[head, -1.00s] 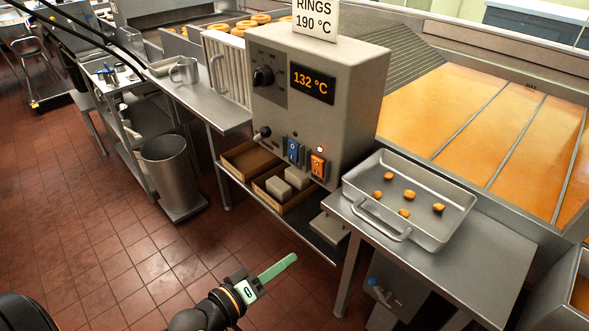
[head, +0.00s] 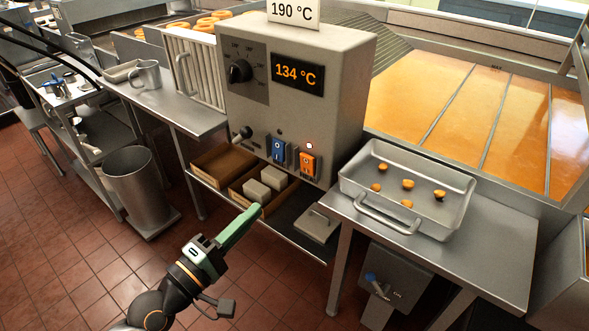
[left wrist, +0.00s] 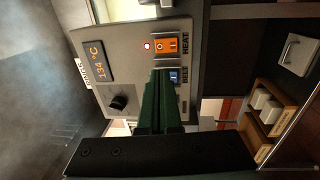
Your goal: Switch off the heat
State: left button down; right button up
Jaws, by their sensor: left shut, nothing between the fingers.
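The grey control box (head: 345,75) has an orange rocker switch (head: 308,164) on its lower front, beside a blue rocker switch (head: 278,151). A small lamp (head: 309,146) above the orange switch is lit. The display (head: 297,75) reads 134 °C. In the left wrist view the orange switch (left wrist: 167,46) is labelled HEAT, and the blue switch (left wrist: 174,76) lies close to my fingertips. My left gripper (head: 255,209) has green fingers, shut and empty, below and left of the switches in the head view. My right gripper is out of view.
A dial (head: 240,71) and a small lever (head: 243,133) are on the box. A metal tray with several small fried pieces (head: 455,190) stands on the right table. A bin (head: 137,185) stands left.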

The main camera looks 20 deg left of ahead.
pick_arm(q)
jog(key=p, duration=0.3)
send_near(306, 160)
jog(key=x, duration=0.7)
jog(key=shift+f, duration=0.15)
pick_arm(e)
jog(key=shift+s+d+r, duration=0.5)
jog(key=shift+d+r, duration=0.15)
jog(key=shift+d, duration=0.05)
pick_arm(q)
jog(key=shift+w, duration=0.1)
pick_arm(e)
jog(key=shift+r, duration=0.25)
